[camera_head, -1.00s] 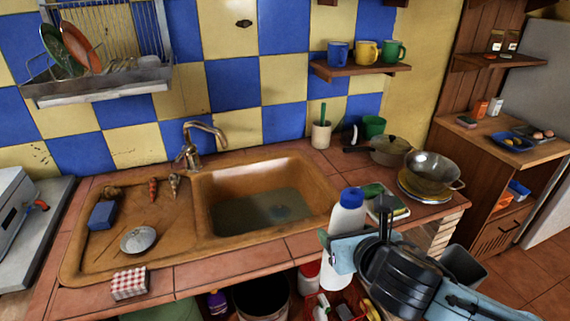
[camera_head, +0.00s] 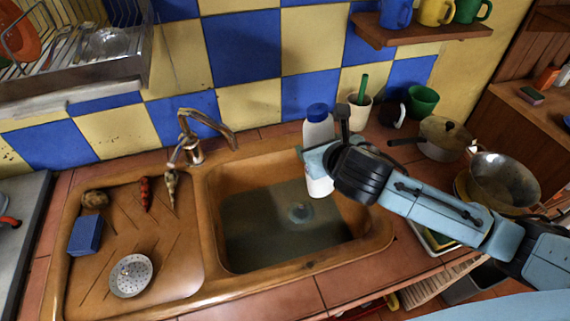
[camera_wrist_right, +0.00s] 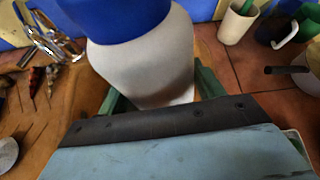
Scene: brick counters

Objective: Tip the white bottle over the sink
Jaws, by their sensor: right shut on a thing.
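The white bottle (camera_head: 319,132) with a blue cap stands about upright in the head view, over the right part of the sink (camera_head: 225,262). My right gripper (camera_head: 316,160) is shut on the bottle around its middle, and the gripper hides part of it. In the right wrist view the bottle (camera_wrist_right: 145,65) fills the upper middle, between the green fingers of the gripper. The sink basin has dark grey-green contents and a drain at its bottom. My left gripper is not in view.
A faucet (camera_head: 192,145) stands behind the sink. The drainboard holds a blue sponge (camera_head: 86,235) and a round strainer (camera_head: 131,275). A beige cup (camera_head: 360,112), a green cup (camera_head: 422,102), a pan (camera_head: 445,138) and a metal bowl (camera_head: 503,180) stand to the right.

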